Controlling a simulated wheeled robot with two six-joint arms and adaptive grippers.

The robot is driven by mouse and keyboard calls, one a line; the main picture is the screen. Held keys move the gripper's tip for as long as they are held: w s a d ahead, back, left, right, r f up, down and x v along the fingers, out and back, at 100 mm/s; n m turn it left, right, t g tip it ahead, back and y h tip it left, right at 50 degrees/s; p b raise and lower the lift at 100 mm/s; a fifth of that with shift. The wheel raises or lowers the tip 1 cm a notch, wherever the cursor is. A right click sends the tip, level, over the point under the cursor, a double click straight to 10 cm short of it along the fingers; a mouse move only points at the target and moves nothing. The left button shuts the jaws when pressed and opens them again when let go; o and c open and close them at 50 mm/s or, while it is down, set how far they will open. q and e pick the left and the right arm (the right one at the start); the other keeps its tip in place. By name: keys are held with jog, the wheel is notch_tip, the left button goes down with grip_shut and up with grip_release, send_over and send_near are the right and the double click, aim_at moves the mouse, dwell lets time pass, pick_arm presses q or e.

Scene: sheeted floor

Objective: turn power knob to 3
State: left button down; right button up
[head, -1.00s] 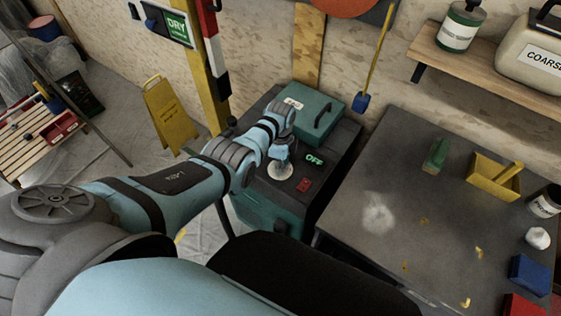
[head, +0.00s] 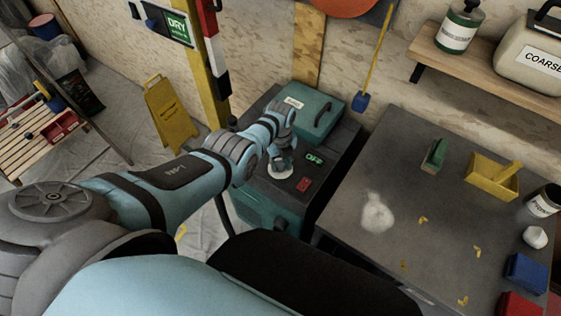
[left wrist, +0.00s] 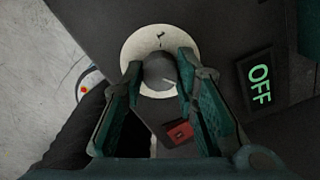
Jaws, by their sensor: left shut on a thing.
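The power knob (left wrist: 160,72) is a dark round knob on a pale dial plate (left wrist: 145,45) with one dark mark visible near its edge. A small light line shows on the knob. My left gripper (left wrist: 160,68) is shut on the knob, a finger on each side; in the head view the gripper (head: 281,160) hides the knob and part of the dial plate (head: 283,173). A display beside the dial reads OFF in green in the head view (head: 314,158) and the left wrist view (left wrist: 258,83). My right gripper is not in view.
A red switch (head: 304,184) sits by the display on the dark machine top. A teal lid with a handle (head: 312,108) stands behind. A grey table (head: 400,190) with small items is at right. A yellow floor sign (head: 170,115) stands at left.

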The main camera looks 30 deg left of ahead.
aim_at(281, 164)
pick_arm(q)
jog(key=shift+m, duration=0.6)
jog(key=c, duration=1.2)
grip_release()
jog(key=shift+c, duration=0.2)
jog(key=shift+r, duration=0.1)
notch_tip(281, 164, up, 12)
